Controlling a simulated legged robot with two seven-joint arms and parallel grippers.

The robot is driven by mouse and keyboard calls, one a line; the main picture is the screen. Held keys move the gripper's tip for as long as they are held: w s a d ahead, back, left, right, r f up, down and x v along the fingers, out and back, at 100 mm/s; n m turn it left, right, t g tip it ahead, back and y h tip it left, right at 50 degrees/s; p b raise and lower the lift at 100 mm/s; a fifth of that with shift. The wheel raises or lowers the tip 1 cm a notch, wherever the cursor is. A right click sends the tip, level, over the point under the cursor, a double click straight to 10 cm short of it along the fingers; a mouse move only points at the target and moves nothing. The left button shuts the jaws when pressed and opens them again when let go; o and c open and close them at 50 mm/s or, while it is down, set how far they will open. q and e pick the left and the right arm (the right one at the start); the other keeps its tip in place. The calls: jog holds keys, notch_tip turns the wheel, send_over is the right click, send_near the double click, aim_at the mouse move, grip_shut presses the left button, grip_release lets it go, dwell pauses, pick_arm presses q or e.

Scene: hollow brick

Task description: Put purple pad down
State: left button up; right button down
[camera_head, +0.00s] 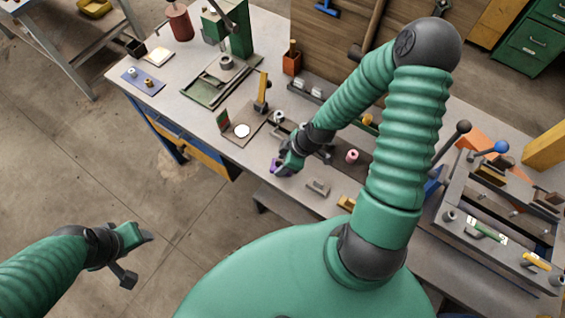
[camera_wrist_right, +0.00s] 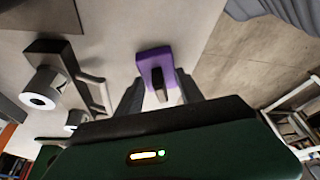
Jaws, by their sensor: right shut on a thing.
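The purple pad (camera_wrist_right: 155,60) is a small purple block with a dark stub on it, between the fingers of my right gripper (camera_wrist_right: 158,95) in the right wrist view. In the head view the pad (camera_head: 279,168) shows at the tip of my right gripper (camera_head: 284,166), over the front part of the grey workbench (camera_head: 230,165). I cannot tell whether the pad touches the bench top. My left gripper (camera_head: 137,257) is over the floor at the lower left, away from the bench, with its jaws apart and nothing visible between them.
A board with a white disc (camera_head: 242,131) lies left of my right gripper. A grey bracket (camera_head: 318,187) and a pink-topped roll (camera_head: 351,156) stand to its right. A rail fixture (camera_head: 490,215) fills the right end. Bare bench lies left of the pad.

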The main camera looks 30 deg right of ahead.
jog(key=shift+a+f, duration=0.1)
jog(key=c, duration=1.1)
grip_release()
jog(key=o, duration=0.4)
jog(key=shift+c, duration=0.2)
